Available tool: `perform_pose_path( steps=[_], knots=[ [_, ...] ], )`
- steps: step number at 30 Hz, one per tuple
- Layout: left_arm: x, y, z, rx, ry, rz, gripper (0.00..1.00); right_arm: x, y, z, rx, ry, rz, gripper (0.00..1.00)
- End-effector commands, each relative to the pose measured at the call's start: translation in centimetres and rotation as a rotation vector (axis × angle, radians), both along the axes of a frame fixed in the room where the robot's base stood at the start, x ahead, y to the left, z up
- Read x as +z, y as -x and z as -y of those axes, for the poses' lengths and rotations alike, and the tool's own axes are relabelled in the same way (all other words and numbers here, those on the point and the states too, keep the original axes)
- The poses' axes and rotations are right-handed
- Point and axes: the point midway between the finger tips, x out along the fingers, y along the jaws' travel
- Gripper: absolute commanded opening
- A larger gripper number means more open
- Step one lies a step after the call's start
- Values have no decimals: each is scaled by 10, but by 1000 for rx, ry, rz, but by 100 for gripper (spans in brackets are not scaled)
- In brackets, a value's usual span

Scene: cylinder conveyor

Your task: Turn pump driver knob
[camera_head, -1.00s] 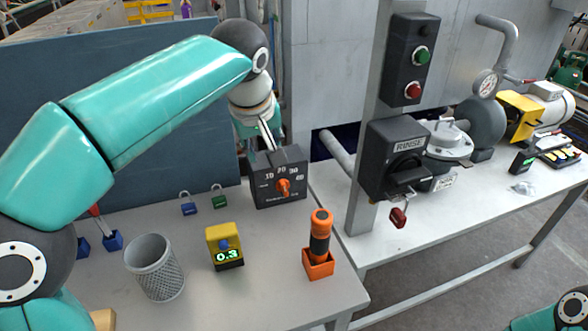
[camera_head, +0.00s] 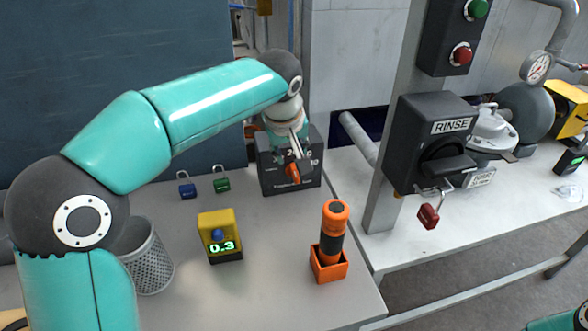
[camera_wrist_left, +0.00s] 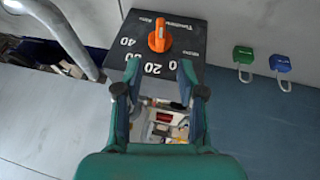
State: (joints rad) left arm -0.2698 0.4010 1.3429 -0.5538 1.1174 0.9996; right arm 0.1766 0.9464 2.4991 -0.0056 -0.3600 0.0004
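The pump driver is a dark box (camera_head: 287,186) with white numbers and an orange knob (camera_head: 293,173) on its front, standing on the left bench by the partition. In the left wrist view the knob (camera_wrist_left: 159,36) sits above the numbers, beyond my fingertips and not between them. My left gripper (camera_head: 297,150) is in front of the box, close to the knob, and hides part of the dial. In the left wrist view its two fingers (camera_wrist_left: 160,78) are spread apart with nothing held. I cannot tell if a finger touches the box.
A yellow meter reading 0.3 (camera_head: 218,240), an orange-and-black tool in an orange holder (camera_head: 330,265) and a mesh cup (camera_head: 150,265) stand on the bench. Blue (camera_head: 187,188) and green (camera_head: 221,183) padlocks are left of the box. The RINSE switch (camera_head: 440,165) is right.

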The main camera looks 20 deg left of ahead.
Motion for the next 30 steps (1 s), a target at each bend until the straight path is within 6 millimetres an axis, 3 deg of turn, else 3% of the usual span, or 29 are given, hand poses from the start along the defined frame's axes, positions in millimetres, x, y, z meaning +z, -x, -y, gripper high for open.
perform_pose_path(
  steps=[6, 12, 26, 30],
  knots=[
    [-44, -19, -3, 1, -1, -4, 40, 0, 0, 0, 0, 0, 0, 40],
    [-70, -32, -5, -1, 0, -2, 40, 1, 0, 0, 0, 0, 0, 40],
    [-82, -37, -6, 0, 1, 1, 40, 1, 0, 0, 0, 0, 0, 40],
    [-82, -37, -6, 0, 1, 1, 20, 1, 0, 0, 0, 0, 0, 40]
  ],
)
